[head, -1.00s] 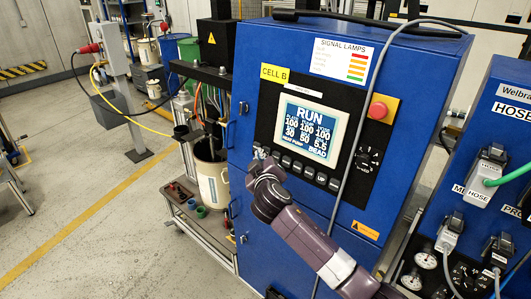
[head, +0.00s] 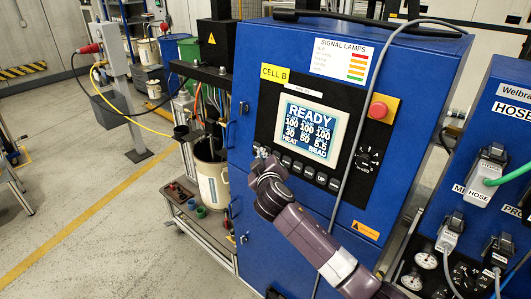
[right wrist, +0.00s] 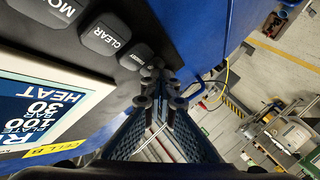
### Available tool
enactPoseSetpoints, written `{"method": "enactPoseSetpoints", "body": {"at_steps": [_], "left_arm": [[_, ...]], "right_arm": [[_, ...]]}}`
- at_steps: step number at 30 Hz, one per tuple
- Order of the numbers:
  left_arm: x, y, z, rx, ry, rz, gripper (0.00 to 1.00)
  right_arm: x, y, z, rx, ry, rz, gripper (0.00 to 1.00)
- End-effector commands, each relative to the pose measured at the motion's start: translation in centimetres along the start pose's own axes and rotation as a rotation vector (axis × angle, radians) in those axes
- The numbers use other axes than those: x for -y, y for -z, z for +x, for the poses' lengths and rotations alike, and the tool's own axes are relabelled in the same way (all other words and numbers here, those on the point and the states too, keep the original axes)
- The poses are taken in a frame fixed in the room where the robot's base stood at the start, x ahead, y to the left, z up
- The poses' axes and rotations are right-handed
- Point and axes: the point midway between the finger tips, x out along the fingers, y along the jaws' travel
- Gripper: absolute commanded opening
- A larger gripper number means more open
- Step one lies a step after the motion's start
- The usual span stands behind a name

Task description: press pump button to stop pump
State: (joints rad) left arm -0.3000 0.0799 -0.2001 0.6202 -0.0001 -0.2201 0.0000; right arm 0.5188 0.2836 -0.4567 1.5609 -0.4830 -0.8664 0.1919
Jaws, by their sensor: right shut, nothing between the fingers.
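The control panel (head: 345,110) is on a blue cabinet. Its display (head: 305,125) reads READY, with HEAT and BEAD at the bottom; part of it shows in the right wrist view (right wrist: 45,115). A row of dark buttons (head: 297,166) runs below the display. My right gripper (head: 261,160) is shut and empty at the left end of this row. In the right wrist view its fingertips (right wrist: 162,88) are close to a small-lettered button (right wrist: 137,58) beside the CLEAR button (right wrist: 113,37). I cannot read that label or tell whether they touch. My left gripper is out of view.
A red emergency knob (head: 378,110) and a rotary switch (head: 367,158) are right of the display. A grey cable (head: 345,185) hangs down the cabinet front. A drum (head: 212,183) stands left of the cabinet. The floor at left (head: 80,200) is mostly clear.

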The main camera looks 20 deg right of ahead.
Motion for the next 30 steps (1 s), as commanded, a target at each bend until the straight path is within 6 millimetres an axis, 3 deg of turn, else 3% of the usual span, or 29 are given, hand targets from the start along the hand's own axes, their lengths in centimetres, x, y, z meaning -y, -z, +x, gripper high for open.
{"method": "enactPoseSetpoints", "body": {"at_steps": [30], "left_arm": [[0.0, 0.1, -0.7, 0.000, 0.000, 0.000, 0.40]], "right_arm": [[1.5, 1.4, -1.9, 0.000, 0.002, 0.000, 0.00]]}}
